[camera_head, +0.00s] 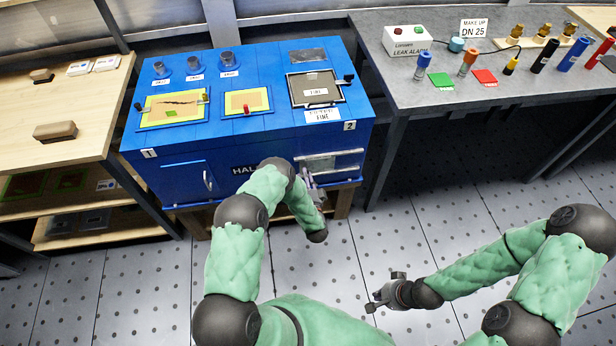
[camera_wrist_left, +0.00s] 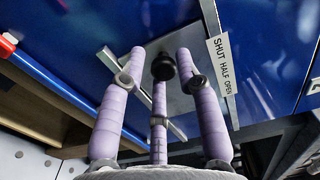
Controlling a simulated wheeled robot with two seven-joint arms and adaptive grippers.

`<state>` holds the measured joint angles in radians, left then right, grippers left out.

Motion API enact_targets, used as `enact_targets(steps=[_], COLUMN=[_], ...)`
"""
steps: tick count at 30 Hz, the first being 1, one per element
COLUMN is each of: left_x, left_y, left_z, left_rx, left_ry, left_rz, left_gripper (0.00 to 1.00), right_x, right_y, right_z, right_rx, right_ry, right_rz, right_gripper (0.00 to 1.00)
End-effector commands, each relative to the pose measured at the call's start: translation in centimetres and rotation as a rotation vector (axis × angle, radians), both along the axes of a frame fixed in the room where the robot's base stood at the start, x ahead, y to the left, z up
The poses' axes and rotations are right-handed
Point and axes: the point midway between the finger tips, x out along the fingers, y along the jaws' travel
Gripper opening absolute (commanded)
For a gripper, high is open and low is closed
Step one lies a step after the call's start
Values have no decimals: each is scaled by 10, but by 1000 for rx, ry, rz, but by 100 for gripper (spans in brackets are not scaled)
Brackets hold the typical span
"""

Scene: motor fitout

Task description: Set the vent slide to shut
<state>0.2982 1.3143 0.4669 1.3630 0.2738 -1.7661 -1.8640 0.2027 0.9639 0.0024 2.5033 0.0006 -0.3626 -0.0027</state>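The vent slide is a grey metal plate (camera_head: 318,164) between two pale rails, low on the right of the blue cabinet's front. In the left wrist view the plate (camera_wrist_left: 183,101) carries a dark round knob (camera_wrist_left: 163,67). A white label (camera_wrist_left: 224,64) beside one rail reads SHUT, HALF, OPEN. My left gripper (camera_head: 313,186) is in front of the plate. Its three purple fingers (camera_wrist_left: 160,66) stand apart around the knob; contact cannot be told. Which mark the slide is at is unclear. My right gripper (camera_head: 384,292) hangs over the floor, fingers apart and empty.
The blue cabinet (camera_head: 222,139) has a small handled door (camera_head: 187,178) at its front left. A wooden shelf unit (camera_head: 92,140) stands left, and a grey bench (camera_head: 430,92) with cylinders stands right. The tiled floor (camera_head: 140,290) in front is clear.

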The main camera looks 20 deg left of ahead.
Motion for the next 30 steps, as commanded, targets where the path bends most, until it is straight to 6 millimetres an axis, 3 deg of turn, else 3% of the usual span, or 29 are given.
enact_targets(steps=[14, 30], left_x=[-5, -83], left_y=[-6, -58], left_z=[0, 0], left_rx=[-1, 0], left_ry=[-1, 0], left_rz=[-5, -5], left_gripper=[48, 48], right_x=[0, 0], right_y=[0, 0], right_z=[0, 0], right_rx=[0, 0], right_ry=[0, 0], right_rz=[0, 0], right_gripper=[0, 0])
